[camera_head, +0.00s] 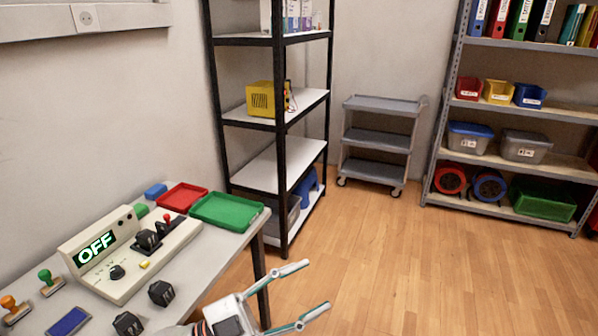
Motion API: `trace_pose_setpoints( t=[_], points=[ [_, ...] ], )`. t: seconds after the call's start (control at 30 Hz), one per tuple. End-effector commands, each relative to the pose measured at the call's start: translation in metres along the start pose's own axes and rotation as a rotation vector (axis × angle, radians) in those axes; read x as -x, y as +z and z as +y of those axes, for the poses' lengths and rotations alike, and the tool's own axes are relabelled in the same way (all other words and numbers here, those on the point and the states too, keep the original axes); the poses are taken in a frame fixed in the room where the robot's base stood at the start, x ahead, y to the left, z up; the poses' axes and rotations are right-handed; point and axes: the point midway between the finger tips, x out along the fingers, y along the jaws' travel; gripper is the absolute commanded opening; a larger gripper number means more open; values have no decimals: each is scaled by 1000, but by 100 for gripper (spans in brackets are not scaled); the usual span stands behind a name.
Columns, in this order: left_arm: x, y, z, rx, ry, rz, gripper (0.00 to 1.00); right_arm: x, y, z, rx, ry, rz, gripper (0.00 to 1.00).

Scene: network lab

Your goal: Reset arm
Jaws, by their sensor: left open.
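My left gripper (316,289) is at the bottom middle, with its two fingers spread apart and nothing between them. It is to the right of the table's front right corner, over the wooden floor. The rest of my left arm is mostly cut off by the lower edge. My right gripper is not in view.
A grey table (203,268) at the left bears a control box (125,262) reading OFF, a red tray (182,196), a green tray (226,211), stamps and black plugs. A black-framed shelf (281,130), a grey cart (378,142) and a loaded rack (520,110) stand behind. The floor (410,260) at right is clear.

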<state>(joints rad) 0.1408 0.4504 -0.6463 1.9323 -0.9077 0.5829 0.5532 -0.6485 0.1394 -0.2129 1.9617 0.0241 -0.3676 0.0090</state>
Motion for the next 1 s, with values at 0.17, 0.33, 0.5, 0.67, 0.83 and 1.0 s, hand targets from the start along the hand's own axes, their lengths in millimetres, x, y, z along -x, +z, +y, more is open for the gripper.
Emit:
trace_pose_setpoints(
  t=[0.17, 0.33, 0.5, 0.67, 0.83, 1.0],
  points=[
    [56, 66, -16, 121, -337, -244, 47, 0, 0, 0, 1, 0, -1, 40],
    [144, 136, 11, 249, -545, -561, 47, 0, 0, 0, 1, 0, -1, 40],
    [233, 179, 72, 380, -631, -858, 47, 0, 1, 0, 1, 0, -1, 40],
    [295, 193, 128, 485, -646, -1059, 47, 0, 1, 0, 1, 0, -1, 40],
    [327, 195, 162, 543, -638, -1163, 47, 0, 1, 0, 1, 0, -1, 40],
    [332, 195, 168, 553, -635, -1181, 47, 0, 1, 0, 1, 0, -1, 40]
  ],
)
